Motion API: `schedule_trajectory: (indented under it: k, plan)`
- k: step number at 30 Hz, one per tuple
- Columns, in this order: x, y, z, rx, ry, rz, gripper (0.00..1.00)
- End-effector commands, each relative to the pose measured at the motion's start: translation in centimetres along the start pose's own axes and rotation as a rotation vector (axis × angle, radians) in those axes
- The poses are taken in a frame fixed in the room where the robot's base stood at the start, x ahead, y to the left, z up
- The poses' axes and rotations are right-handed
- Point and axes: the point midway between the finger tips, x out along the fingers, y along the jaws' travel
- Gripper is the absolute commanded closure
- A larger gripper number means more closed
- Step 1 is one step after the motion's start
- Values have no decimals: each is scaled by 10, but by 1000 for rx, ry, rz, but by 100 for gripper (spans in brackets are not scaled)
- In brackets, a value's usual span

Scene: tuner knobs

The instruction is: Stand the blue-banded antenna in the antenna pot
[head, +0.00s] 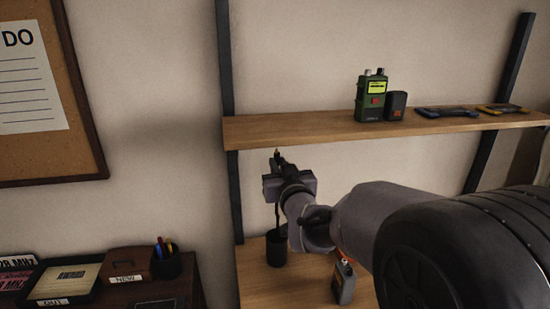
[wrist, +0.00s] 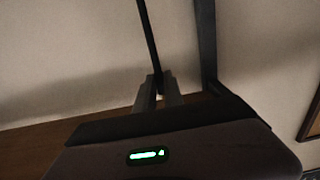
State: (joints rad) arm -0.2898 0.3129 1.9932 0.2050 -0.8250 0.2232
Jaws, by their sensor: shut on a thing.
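My gripper (head: 278,163) is shut on a thin dark rod, the antenna (head: 277,218), below the upper shelf. A small brownish tip shows just above the jaws. The rod hangs roughly upright below them. In the wrist view the antenna (wrist: 148,38) runs from between the fingers (wrist: 158,92) to the top edge. No blue band can be made out. The dark antenna pot (head: 276,251) stands on the lower shelf under my gripper. The antenna's lower end meets the pot's mouth in the picture; I cannot tell whether it is inside.
The upper shelf (head: 300,130) holds a green radio (head: 371,97), a dark block (head: 396,105) and flat tools. Another grey radio (head: 344,283) stands on the lower shelf, right of the pot. A shelf post (head: 235,200) rises left of my gripper. A pen cup (head: 165,262) stands further left.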

Motion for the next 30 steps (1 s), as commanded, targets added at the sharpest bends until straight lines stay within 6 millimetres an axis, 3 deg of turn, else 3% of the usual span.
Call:
schedule_trajectory:
  k: [16,30]
  plan:
    - [1,0,64,0,-1,0,100]
    - [3,0,109,-1,0,0,100]
